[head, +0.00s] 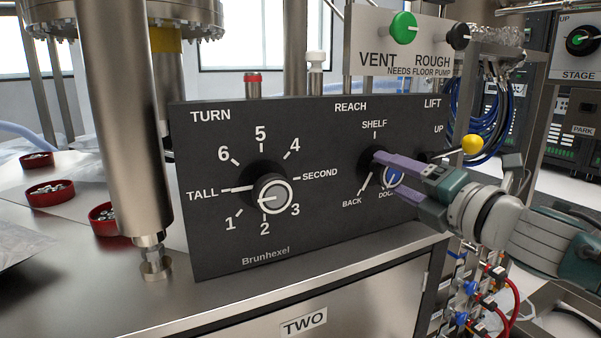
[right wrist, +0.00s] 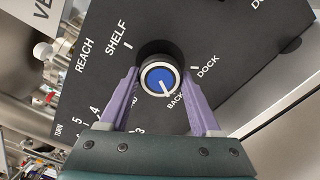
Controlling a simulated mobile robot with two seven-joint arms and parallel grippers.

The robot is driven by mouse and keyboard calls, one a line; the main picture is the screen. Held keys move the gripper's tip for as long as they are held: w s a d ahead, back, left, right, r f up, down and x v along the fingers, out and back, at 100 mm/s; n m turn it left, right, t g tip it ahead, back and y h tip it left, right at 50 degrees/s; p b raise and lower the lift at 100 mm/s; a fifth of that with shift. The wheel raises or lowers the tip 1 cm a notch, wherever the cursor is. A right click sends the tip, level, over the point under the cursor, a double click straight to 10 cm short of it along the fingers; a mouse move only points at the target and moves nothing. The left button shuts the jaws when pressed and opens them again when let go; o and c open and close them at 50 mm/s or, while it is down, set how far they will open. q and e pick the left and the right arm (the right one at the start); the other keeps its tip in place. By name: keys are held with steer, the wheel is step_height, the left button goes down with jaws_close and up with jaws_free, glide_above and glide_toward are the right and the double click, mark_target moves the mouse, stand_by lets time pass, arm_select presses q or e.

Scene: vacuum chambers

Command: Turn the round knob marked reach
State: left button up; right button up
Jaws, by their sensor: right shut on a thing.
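The reach knob (head: 393,178) is round with a blue face, a pale ring and a white pointer line. It sits on a black panel (head: 325,215) below the word REACH, among the marks SHELF, BACK and DOCK. In the right wrist view the knob (right wrist: 160,80) shows its line pointing roughly toward BACK. My right gripper (head: 385,172) has its two purple fingers on either side of the knob, shut on it; in the right wrist view the fingers (right wrist: 160,92) also flank it. My left gripper is not in view.
A larger turn knob (head: 271,192) with numbered marks is on the left of the same panel. A yellow-tipped lift lever (head: 472,145) stands close above my right gripper. A green vent knob (head: 403,28) is above. A thick metal column (head: 125,120) stands at left.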

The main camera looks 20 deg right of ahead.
stand_by(0.3)
steer(key=o, duration=1.3)
steer(key=shift+o, duration=0.2)
steer(key=s+p, duration=0.2)
steer(key=s, duration=0.8)
steer(key=shift+d, duration=0.35)
